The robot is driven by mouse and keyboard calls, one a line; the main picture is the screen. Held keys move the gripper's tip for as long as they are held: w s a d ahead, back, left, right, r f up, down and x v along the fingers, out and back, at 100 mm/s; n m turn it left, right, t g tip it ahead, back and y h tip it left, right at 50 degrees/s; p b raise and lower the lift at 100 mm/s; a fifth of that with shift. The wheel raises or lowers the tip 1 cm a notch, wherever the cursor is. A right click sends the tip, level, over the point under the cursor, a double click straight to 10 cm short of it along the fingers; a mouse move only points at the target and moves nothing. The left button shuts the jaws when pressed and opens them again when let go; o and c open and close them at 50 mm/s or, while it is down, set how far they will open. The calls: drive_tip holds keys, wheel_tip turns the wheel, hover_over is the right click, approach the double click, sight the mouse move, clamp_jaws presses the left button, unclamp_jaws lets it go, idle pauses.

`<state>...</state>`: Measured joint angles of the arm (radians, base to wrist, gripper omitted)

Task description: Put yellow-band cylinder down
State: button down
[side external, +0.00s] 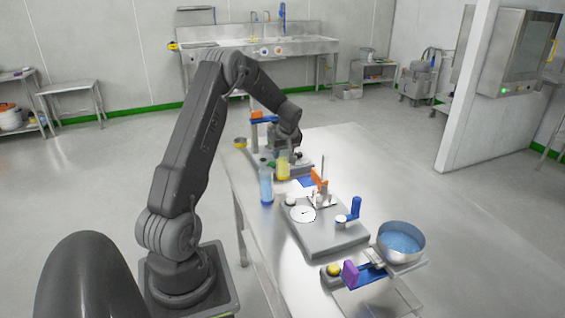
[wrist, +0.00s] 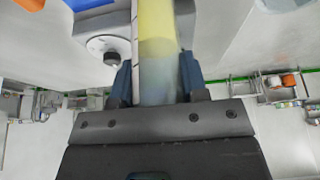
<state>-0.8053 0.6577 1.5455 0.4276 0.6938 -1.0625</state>
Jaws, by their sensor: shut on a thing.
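The yellow-band cylinder (side external: 283,168) shows in the side view below my gripper (side external: 284,152), over the far part of the steel table (side external: 345,150). In the wrist view the cylinder (wrist: 157,25) runs between the two dark blue fingers of my gripper (wrist: 157,75), yellow at the top and clear greyish lower down. My gripper is shut on it. I cannot tell whether its base touches the surface beneath.
A bluish clear cylinder (side external: 266,186) stands close by at the table's left edge. A grey device with a white dial (side external: 303,214) sits nearer. A steel bowl of blue material (side external: 401,242) is at the near right. The table's right side is clear.

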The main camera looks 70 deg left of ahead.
sight(282, 162)
drive_tip(key=shift+f, duration=1.95)
drive_tip(key=shift+f, duration=0.1)
drive_tip(key=c, duration=0.6)
unclamp_jaws()
drive_tip(key=shift+f, duration=0.1)
drive_tip(key=shift+c, duration=0.2)
